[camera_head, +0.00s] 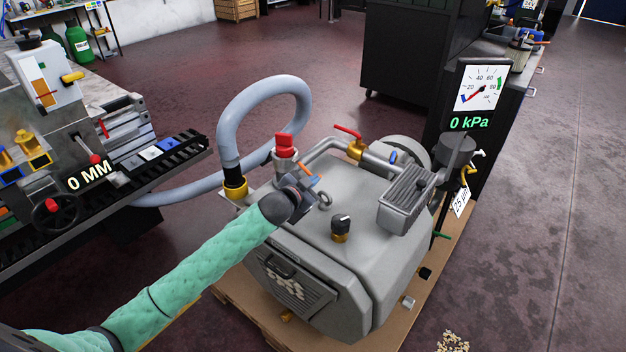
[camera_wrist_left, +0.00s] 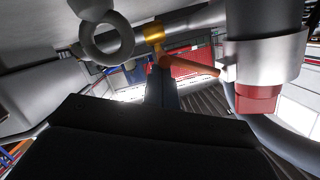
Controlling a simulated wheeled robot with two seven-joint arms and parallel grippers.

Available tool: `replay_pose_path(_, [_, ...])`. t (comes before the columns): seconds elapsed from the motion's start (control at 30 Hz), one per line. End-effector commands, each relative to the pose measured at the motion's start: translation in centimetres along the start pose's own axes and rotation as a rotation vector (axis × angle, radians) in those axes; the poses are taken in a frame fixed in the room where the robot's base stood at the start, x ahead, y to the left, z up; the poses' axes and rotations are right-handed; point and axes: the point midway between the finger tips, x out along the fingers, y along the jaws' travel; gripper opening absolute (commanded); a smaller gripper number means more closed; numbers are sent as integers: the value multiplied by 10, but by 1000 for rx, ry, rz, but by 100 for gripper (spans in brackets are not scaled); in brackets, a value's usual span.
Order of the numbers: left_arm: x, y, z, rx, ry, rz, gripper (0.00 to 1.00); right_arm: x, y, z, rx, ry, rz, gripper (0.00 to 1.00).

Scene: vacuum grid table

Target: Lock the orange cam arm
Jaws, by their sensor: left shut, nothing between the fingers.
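The orange cam arm (camera_head: 309,174) is a short bar by the hose fitting on top of the grey pump (camera_head: 335,262). In the left wrist view the orange cam arm (camera_wrist_left: 192,67) extends to the right from the fingertips, toward a grey cylinder with a red end. My left gripper (camera_head: 302,188) is shut and empty, close beside the cam arm. In the left wrist view its fingertips (camera_wrist_left: 161,75) overlap the arm's left end; I cannot tell whether they touch. My right gripper is not in view.
A red cap (camera_head: 285,141) stands just behind the gripper, beside a thick grey hose (camera_head: 228,120). A metal ring (camera_head: 324,200) and a black knob (camera_head: 341,222) stick up nearby. A red-handled valve (camera_head: 350,133) is farther back. The gauge (camera_head: 481,90) reads 0 kPa.

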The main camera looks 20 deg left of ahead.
Motion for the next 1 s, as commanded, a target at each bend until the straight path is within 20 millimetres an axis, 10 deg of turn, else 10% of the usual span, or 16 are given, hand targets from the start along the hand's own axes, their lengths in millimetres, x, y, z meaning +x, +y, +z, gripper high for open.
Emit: replay_pose_path(1.0, [8,3,34,450,0,-112,0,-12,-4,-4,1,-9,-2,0])
